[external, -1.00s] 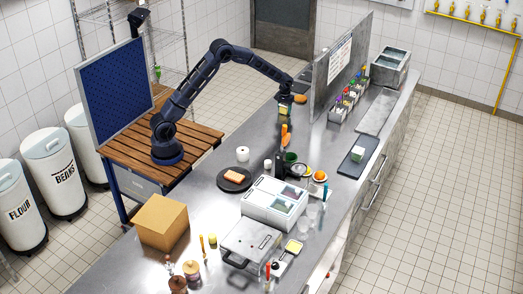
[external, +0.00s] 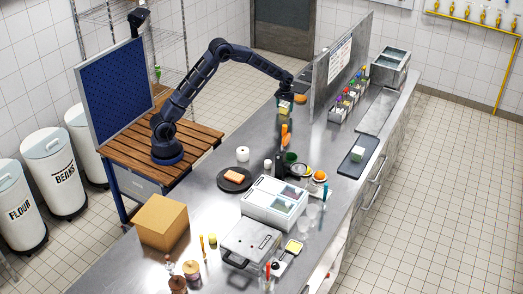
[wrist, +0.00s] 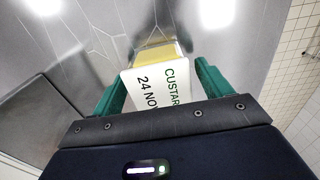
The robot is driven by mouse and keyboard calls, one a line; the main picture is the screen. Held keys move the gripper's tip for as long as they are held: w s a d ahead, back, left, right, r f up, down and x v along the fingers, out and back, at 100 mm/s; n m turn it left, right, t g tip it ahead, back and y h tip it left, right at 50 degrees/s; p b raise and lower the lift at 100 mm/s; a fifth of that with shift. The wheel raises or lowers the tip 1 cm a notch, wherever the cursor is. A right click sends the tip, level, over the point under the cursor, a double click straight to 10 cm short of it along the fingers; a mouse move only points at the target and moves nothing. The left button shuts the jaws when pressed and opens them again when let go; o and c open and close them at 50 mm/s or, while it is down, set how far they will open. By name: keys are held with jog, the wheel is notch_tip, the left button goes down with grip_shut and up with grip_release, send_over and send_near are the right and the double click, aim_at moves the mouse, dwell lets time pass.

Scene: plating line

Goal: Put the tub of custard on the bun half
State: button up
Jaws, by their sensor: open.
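The tub of custard (wrist: 155,90) has a white lettered label reading CUSTAR and 24 NO, with a yellow part at its far end. In the wrist view it lies between the two green fingers of my gripper (wrist: 160,88), which are open beside it. In the external view the small yellowish tub (external: 284,111) is at the far left of the steel counter, directly below my gripper (external: 285,98). A brown rounded piece (external: 300,99), which looks like the bun half, lies just right of my gripper. It is too small to be sure.
A tall grey divider (external: 335,70) stands close to the right of my gripper. Orange items (external: 285,135) and a dark plate (external: 234,187) with a salmon-coloured block are nearer along the counter.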

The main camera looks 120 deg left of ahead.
aim_at(282, 108)
notch_tip(282, 108, up, 10)
jog(key=shift+f, duration=0.15)
jog(key=shift+r, duration=0.25)
